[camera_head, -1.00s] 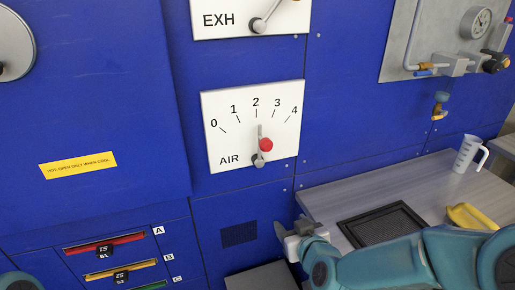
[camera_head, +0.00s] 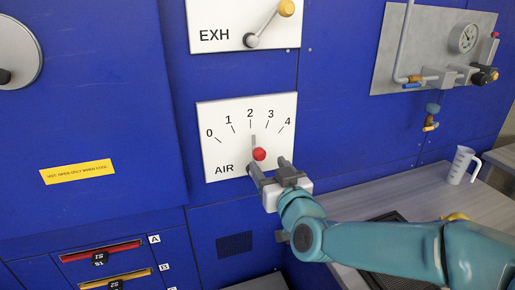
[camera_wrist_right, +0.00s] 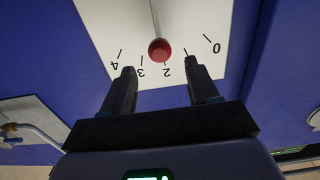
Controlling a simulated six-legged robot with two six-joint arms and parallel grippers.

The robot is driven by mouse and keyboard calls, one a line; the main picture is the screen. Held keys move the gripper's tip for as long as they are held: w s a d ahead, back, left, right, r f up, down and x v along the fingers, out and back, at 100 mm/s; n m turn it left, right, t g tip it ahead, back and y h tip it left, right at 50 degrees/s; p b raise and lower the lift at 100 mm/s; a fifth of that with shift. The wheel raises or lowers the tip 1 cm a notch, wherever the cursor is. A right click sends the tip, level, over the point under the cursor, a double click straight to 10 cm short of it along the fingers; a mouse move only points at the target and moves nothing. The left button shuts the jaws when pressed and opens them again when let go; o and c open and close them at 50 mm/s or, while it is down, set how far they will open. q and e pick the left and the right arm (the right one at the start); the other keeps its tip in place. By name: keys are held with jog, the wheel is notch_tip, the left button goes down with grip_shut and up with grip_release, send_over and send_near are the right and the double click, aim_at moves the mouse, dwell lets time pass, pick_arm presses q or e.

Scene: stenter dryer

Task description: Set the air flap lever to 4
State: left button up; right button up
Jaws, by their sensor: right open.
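The air flap lever has a red round knob (camera_head: 259,154) and stands on a white AIR plate (camera_head: 211,150) marked 0 to 4. It points roughly toward 2. My right gripper (camera_head: 267,169) is at the lower right of the AIR plate, just below the knob in the head view, and hides the lever's pivot there. In the right wrist view the plate is upside down, and the red knob (camera_wrist_right: 160,50) shows between the spread fingertips of the open right gripper (camera_wrist_right: 160,67). I cannot tell whether a finger touches it. My left gripper is not in view.
Above is the EXH plate (camera_head: 214,18) with a yellow-knobbed lever (camera_head: 286,8). A grey table with a measuring jug (camera_head: 461,165) stands at right. A gauge panel (camera_head: 386,60) is at upper right. Red and yellow handled drawers are at lower left.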

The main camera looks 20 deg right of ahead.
aim_at(257, 150)
jog(key=w+p, duration=0.1)
jog(key=w, duration=0.7)
jog(key=shift+w+a+p, duration=0.15)
jog(key=shift+w+p, duration=0.2)
grip_shut()
